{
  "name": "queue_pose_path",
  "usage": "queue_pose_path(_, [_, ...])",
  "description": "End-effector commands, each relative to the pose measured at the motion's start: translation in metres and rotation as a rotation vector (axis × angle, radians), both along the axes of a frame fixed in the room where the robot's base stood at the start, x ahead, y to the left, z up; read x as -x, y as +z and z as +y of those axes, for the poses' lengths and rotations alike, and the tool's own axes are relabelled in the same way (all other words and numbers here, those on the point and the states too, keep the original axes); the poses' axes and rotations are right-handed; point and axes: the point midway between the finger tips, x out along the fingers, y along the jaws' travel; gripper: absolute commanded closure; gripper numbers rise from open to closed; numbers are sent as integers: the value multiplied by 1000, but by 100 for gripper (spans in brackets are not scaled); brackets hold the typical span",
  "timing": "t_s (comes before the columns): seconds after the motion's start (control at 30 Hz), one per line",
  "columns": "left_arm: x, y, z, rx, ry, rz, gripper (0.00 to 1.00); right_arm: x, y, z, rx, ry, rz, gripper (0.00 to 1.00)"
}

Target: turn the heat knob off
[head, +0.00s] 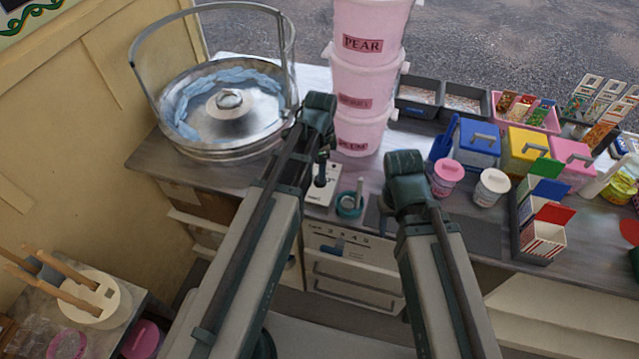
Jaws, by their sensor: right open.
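The heat knob is not clear to me. A small white control box (326,186) on the counter, right of the metal floss bowl (232,112), carries a dark upright part (321,170) that may be a knob or lever; its setting is unreadable. A white front (350,262) below the counter edge bears printed numbers. My right gripper (400,208) is low over the counter by the dark mat, mostly behind its own arm, open and apart from the box. My left arm rises between the bowl and the box; its jaws are hidden.
Pink tubs (366,80) stand stacked behind the box. A teal ring-shaped item (349,205) is close to its right. Lidded blue (477,145), yellow and pink boxes, small cups and striped cartons (544,238) crowd the right counter. A side table (105,318) stands lower left.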

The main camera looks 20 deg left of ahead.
Motion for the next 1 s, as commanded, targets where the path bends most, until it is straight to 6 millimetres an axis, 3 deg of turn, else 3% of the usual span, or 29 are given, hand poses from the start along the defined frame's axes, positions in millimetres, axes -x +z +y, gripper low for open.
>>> queue_pose_path(0.03, [-1, -15, 0, 0, 0, 0, 24, 0, -15, 0, 0, 0, 0, 47])
queue_pose_path(0.3, [-2, -44, 1, 0, 0, 0, 24, 0, -44, 0, 0, -1, 0, 47])
queue_pose_path(0.67, [-2, -46, 1, 0, 0, 0, 24, 0, -46, 0, 0, -1, 0, 47])
queue_pose_path(1.0, [-2, -46, 1, 0, 0, 0, 84, 0, -46, 0, 0, -1, 0, 47])
